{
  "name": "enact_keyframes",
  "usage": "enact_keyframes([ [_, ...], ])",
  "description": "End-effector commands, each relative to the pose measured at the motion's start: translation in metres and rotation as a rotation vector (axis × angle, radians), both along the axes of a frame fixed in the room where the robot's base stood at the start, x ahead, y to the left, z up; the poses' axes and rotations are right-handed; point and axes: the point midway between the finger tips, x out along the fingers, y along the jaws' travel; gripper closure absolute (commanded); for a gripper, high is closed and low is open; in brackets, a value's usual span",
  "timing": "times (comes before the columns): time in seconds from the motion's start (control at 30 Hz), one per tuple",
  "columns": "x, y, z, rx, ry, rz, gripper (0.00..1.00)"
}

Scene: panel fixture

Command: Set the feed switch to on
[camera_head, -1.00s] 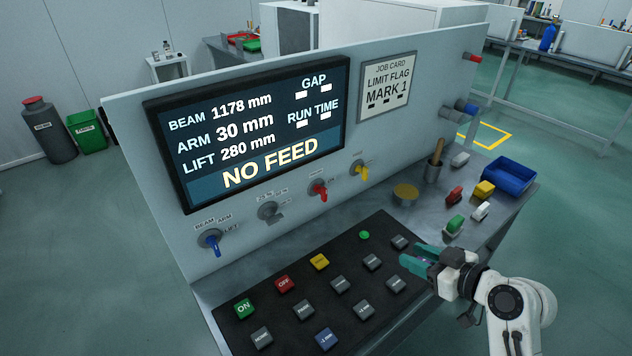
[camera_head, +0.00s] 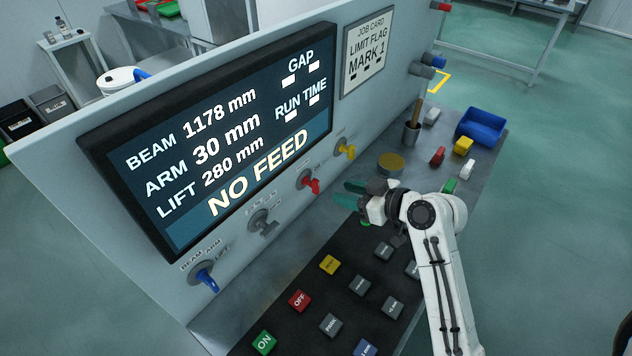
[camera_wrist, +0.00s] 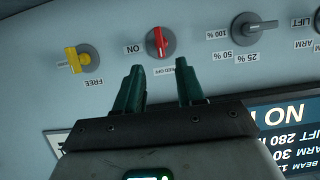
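The feed switch is a red lever (camera_head: 309,182) on a round grey base in the sloping panel, below the screen. The wrist view shows the same red lever (camera_wrist: 159,42) upside down, with an "ON" label at its left and a "FEED OFF" label just below it. The lever lies roughly along the picture's vertical, its lower end by the "FEED OFF" label. My gripper (camera_head: 346,194) is to the right of the switch. In the wrist view my gripper (camera_wrist: 158,84) has its green fingers apart and empty, below the lever and not visibly touching it. The screen (camera_head: 225,140) reads "NO FEED".
A yellow switch (camera_head: 345,150) and a grey knob (camera_head: 263,225) flank the red one; a blue switch (camera_head: 205,278) is farther left. A black button pad (camera_head: 330,290) lies below. A wooden-handled tool in a cup (camera_head: 411,131) and a blue bin (camera_head: 482,126) stand at right.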

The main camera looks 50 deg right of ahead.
Motion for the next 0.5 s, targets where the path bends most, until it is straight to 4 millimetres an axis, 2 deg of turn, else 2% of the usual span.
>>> enact_keyframes([
  [0.3,0.054,0.002,-0.020,-0.001,0.000,0.001,0.62],
  [0.5,0.074,0.003,-0.029,-0.002,0.000,0.001,0.62],
])
